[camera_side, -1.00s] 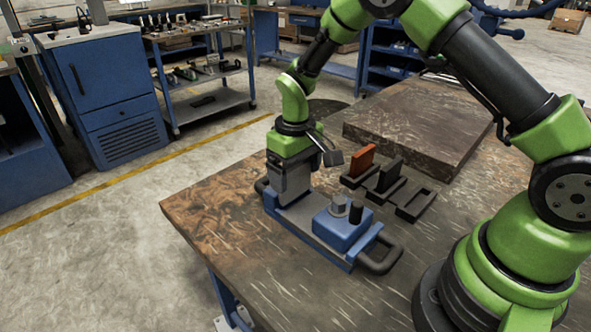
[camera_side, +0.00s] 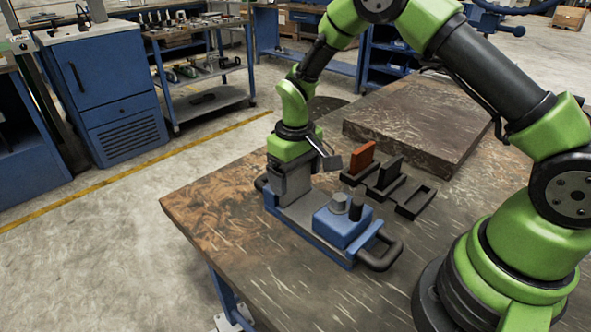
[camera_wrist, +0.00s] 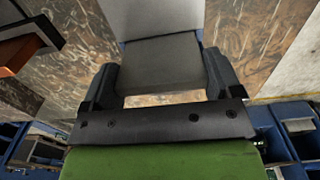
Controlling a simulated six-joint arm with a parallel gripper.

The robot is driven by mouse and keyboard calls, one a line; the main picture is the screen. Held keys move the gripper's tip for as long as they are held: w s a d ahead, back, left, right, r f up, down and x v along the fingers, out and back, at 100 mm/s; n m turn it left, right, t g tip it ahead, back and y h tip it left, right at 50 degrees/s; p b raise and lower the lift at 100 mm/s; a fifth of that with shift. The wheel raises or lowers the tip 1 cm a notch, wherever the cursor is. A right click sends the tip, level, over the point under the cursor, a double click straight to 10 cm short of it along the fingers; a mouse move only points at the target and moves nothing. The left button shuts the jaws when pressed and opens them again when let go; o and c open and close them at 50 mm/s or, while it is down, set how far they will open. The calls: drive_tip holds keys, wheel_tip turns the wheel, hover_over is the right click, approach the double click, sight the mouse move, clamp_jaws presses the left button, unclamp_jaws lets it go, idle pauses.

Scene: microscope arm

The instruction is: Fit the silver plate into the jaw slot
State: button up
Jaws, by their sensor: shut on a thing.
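My gripper (camera_side: 292,180) points down over the left end of the blue vise-like fixture (camera_side: 318,238). Its two dark fingers (camera_wrist: 162,85) are shut on the silver plate (camera_wrist: 160,62), a flat grey piece that spans the gap between them in the wrist view. In the side view the plate is hard to tell apart from the fingers and the grey jaw parts. The plate is down at or just over the fixture's left end. The jaw slot is hidden behind the gripper, so I cannot tell how deep the plate sits.
An orange-red plate (camera_side: 362,157) and a black plate (camera_side: 390,173) stand in dark holders right of the fixture; an empty holder (camera_side: 416,204) is beside them. A dark raised slab (camera_side: 415,125) lies behind. The fixture has a handle (camera_side: 383,256). Bare table lies in front.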

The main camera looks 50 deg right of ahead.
drive_tip(key=shift+f, duration=0.25)
drive_tip(key=o, duration=0.9)
drive_tip(key=shift+o, duration=0.2)
wheel_tip(320, 180, up, 9)
drive_tip(key=shift+f, duration=0.15)
drive_tip(key=shift+r, duration=0.6)
drive_tip(key=shift+s+r, duration=0.1)
drive_tip(key=shift+r, duration=0.3)
wheel_tip(320, 180, up, 7)
drive_tip(key=m+t, duration=0.1)
drive_tip(key=t, duration=0.1)
hover_over(296, 171)
drive_tip(key=s, duration=0.4)
drive_tip(key=s+a+r+m+t+y, duration=0.1)
drive_tip(key=s+r+m+t, duration=0.15)
drive_tip(key=s+r, duration=0.6)
drive_tip(key=s+f+t+y, duration=0.1)
drive_tip(key=s+t, duration=0.1)
drive_tip(key=s, duration=0.7)
drive_tip(key=shift+a+t, duration=0.3)
drive_tip(key=shift+t, duration=0.05)
